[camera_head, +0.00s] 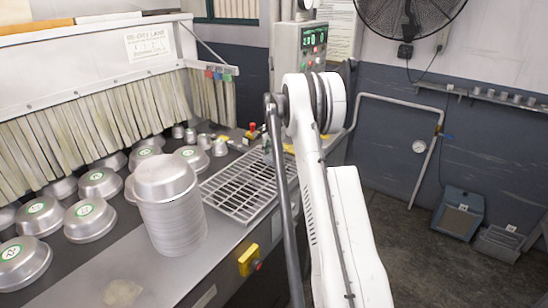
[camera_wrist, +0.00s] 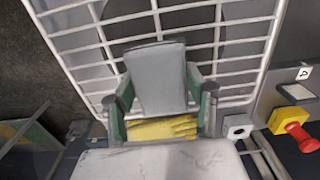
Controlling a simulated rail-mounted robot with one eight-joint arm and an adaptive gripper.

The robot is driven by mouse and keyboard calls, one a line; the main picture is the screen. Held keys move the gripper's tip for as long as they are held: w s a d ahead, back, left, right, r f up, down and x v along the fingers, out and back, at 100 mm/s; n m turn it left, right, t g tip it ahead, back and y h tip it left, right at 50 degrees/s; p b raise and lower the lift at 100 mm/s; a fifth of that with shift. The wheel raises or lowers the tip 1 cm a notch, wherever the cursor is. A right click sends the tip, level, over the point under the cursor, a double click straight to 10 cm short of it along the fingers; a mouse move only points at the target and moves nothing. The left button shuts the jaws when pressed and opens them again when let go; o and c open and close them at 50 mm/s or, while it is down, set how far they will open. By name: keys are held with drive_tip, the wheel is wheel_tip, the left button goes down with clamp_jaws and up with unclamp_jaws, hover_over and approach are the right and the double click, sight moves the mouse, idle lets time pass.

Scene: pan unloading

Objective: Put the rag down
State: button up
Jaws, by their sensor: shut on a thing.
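In the wrist view my gripper (camera_wrist: 163,90) has its two green-lined fingers on either side of a flat grey piece, which looks like the folded rag (camera_wrist: 158,72). The fingers are shut on it, and it is over the white wire rack (camera_wrist: 85,40). In the head view my white arm hides most of the gripper and the rag. I cannot tell the gap between rag and rack.
A yellow ribbed cloth or glove (camera_wrist: 162,128) shows below the rag. A red button on a yellow base (camera_wrist: 298,130) is at the right. In the head view a stack of pans (camera_head: 170,205) stands left of the rack (camera_head: 245,188), with several green-labelled pans (camera_head: 90,220) behind.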

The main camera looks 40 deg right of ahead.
drive_tip(key=shift+f, duration=0.25)
drive_tip(key=o, duration=1.1)
